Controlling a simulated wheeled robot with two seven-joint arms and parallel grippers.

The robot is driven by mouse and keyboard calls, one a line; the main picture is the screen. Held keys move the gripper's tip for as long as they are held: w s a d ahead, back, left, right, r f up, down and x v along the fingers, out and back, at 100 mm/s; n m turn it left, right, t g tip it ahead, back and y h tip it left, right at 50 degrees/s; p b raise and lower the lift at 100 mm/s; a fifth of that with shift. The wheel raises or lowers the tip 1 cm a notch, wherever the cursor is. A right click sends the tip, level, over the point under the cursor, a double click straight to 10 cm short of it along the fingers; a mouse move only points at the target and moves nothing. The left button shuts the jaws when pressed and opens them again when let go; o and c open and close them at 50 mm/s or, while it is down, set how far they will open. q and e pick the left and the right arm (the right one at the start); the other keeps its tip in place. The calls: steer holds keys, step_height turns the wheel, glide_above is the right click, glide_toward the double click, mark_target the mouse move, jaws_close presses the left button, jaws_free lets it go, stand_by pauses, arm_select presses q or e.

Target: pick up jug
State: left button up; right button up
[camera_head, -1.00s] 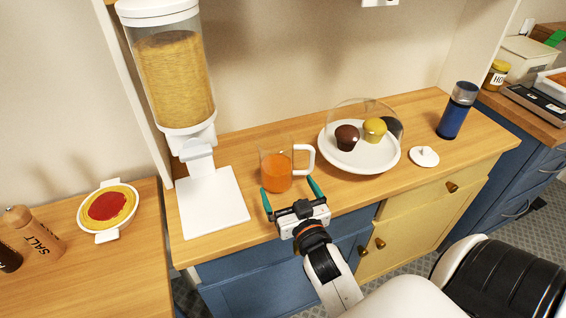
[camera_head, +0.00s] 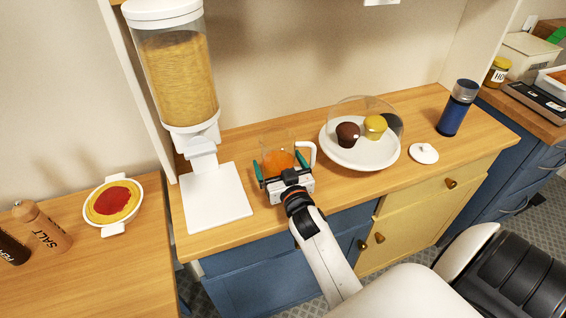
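The jug (camera_head: 278,160) is clear, holds orange liquid and has a white handle on its right side. It stands upright on the wooden counter, left of the middle. My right gripper (camera_head: 280,163) reaches in from the lower right. Its two green fingers are spread, one on each side of the jug, with the left finger by its left wall and the right finger between the body and the handle side. The palm is in front of the jug and hides its lower front. I cannot tell whether the fingers touch it. My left gripper is not in view.
A cereal dispenser (camera_head: 177,80) on a white base stands close on the left. A white plate (camera_head: 360,160) with two muffins under a clear dome is on the right. A white lid (camera_head: 424,153) and a blue bottle (camera_head: 456,110) are farther right.

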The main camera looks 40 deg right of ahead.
steer(key=c, duration=1.2)
steer(key=shift+c, duration=0.8)
steer(key=shift+r, duration=0.2)
